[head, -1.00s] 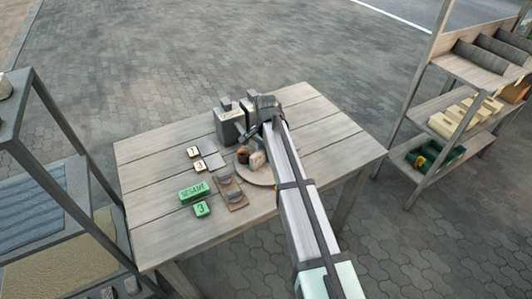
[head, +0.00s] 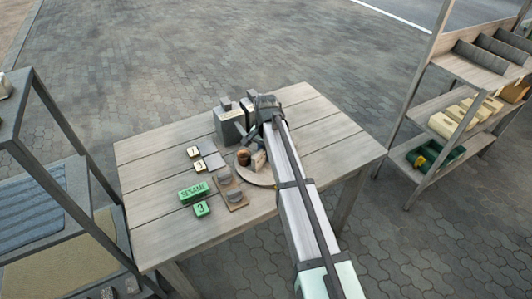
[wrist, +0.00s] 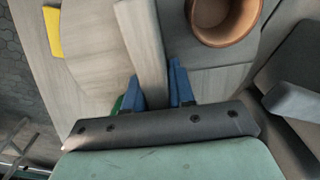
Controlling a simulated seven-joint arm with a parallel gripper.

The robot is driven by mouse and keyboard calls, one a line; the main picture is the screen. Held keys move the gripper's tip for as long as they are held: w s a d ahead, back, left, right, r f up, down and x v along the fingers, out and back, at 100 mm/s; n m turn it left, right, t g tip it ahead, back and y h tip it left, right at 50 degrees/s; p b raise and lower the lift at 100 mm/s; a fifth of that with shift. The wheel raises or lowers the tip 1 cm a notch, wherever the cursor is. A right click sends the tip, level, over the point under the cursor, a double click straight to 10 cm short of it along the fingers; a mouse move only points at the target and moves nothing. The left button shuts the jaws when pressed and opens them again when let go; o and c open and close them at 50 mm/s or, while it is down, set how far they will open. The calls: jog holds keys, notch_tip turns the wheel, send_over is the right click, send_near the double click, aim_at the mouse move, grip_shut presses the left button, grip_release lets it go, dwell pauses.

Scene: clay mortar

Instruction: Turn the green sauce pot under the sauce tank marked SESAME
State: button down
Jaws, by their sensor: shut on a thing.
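A round wooden turntable (head: 263,178) lies on the table. A brown round pot (head: 243,157) stands on it; in the wrist view the open-topped pot (wrist: 224,18) is at the upper right. My gripper (wrist: 155,88) has its blue fingers on both sides of a pale wooden bar (wrist: 143,40) that rises from the turntable, and is shut on it. A yellow patch (wrist: 53,30) and a sliver of green (wrist: 118,104) show at the left; the green is mostly hidden. A grey tank (head: 229,124) stands behind the pot. A green SESAME plate (head: 194,191) lies at the table's left.
A green plate marked 3 (head: 201,209), a small tile marked 3 (head: 199,166) and a wooden piece with grey half-rounds (head: 231,190) lie on the table. Shelves stand at both sides. The table's right part (head: 335,140) is clear.

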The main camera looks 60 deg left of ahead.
jog(key=shift+n, duration=14.6)
jog(key=c, duration=1)
grip_release()
jog(key=shift+c, duration=0.2)
jog(key=shift+r, duration=0.15)
